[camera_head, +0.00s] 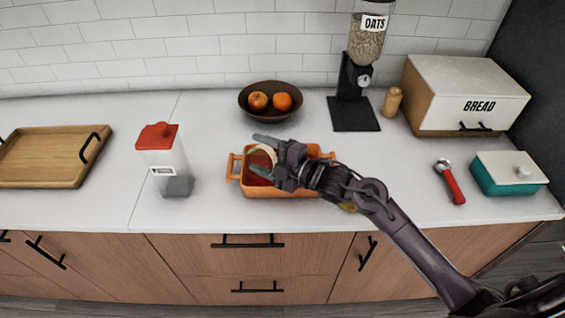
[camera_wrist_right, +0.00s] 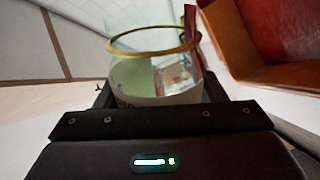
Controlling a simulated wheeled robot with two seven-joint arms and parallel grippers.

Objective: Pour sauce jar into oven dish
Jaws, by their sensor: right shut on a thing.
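The orange oven dish (camera_head: 284,190) stands on the white counter near its front edge, with red showing inside its left part. My right gripper (camera_head: 268,160) is above the dish and shut on the sauce jar (camera_head: 262,158), which is tilted over the dish's left part and mostly hidden by the gripper. In the right wrist view the jar (camera_wrist_right: 160,75) is clear glass with a gold rim and a pale label, held between the fingers. The dish's orange wall (camera_wrist_right: 235,50) shows at the right there. My left gripper is not in view.
A red-lidded container (camera_head: 164,160) stands left of the dish and a wooden tray (camera_head: 50,170) lies far left. A fruit bowl (camera_head: 270,112) and an oats dispenser (camera_head: 356,95) stand behind. A bread box (camera_head: 440,105), a red-handled tool (camera_head: 450,184) and a teal box (camera_head: 500,182) are right.

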